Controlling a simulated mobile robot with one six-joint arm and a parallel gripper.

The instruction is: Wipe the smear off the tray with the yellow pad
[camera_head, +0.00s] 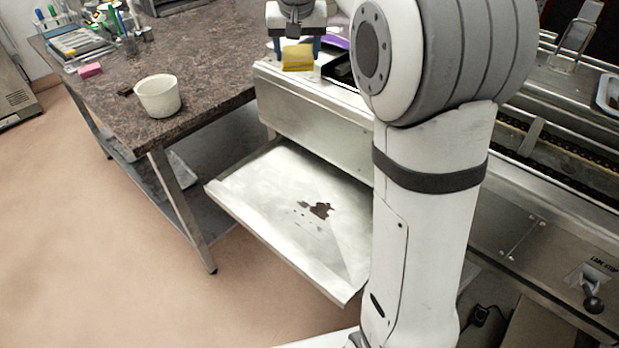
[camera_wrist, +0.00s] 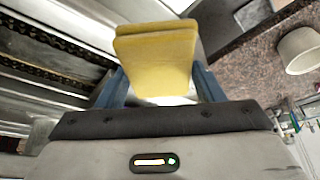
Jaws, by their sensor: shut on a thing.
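The yellow pad (camera_head: 298,57) is between the blue fingers of my gripper (camera_head: 296,47), above the top of the metal machine. In the wrist view the pad (camera_wrist: 158,55) fills the space between the two fingers of my gripper (camera_wrist: 158,85), which is shut on it. The metal tray (camera_head: 250,190) sticks out from the machine, lower than the pad and nearer to me. A dark brown smear (camera_head: 320,210) with small spots beside it lies on the middle of the tray. My arm hides the tray's right side.
A stone-topped table (camera_head: 205,60) stands at the left, with a white bowl (camera_head: 158,97), a pink block (camera_head: 90,70) and pens on it. A purple thing (camera_head: 337,42) and a dark one lie by the gripper. A conveyor line runs at right. The space above the tray is clear.

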